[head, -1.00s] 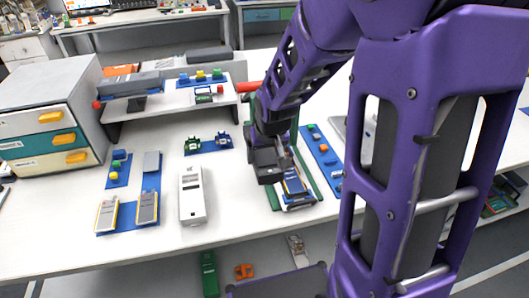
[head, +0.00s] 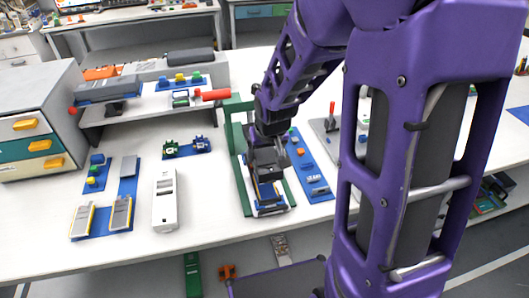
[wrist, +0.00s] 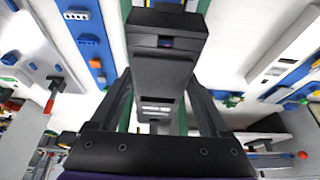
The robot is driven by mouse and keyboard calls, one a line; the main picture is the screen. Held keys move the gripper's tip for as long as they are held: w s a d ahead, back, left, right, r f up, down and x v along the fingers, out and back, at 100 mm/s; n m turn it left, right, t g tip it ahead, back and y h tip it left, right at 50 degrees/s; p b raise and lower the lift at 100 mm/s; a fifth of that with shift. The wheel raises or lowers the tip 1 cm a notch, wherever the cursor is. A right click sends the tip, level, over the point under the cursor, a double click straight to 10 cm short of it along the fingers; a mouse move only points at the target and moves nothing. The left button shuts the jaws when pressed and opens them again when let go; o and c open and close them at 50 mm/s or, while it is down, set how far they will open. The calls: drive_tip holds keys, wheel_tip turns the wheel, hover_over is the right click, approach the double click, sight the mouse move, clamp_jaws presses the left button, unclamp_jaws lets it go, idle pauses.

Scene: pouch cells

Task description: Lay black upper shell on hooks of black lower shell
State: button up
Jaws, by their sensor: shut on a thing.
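My gripper (head: 268,172) is over the assembly spot between two green rails. In the wrist view its fingers (wrist: 163,95) are shut on a black shell (wrist: 165,72), which fills the space between them. In the head view the gripper hides most of this shell. I cannot make out the hooks or tell whether the two shells touch.
A white elongated device (head: 165,198) lies left of the rails. A blue mat with small parts (head: 311,175) lies close on the right. A green post (head: 238,108) stands behind the gripper. Pouch cells on a blue mat (head: 120,214) lie at left.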

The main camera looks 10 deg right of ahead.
drive_tip(key=shift+f, duration=0.1)
drive_tip(key=shift+f+b, duration=2.7)
drive_tip(key=shift+f, duration=0.1)
drive_tip(key=shift+f+b, duration=1.05)
drive_tip(key=shift+b, duration=0.1)
drive_tip(key=o, duration=1.2)
drive_tip(key=shift+o, duration=0.2)
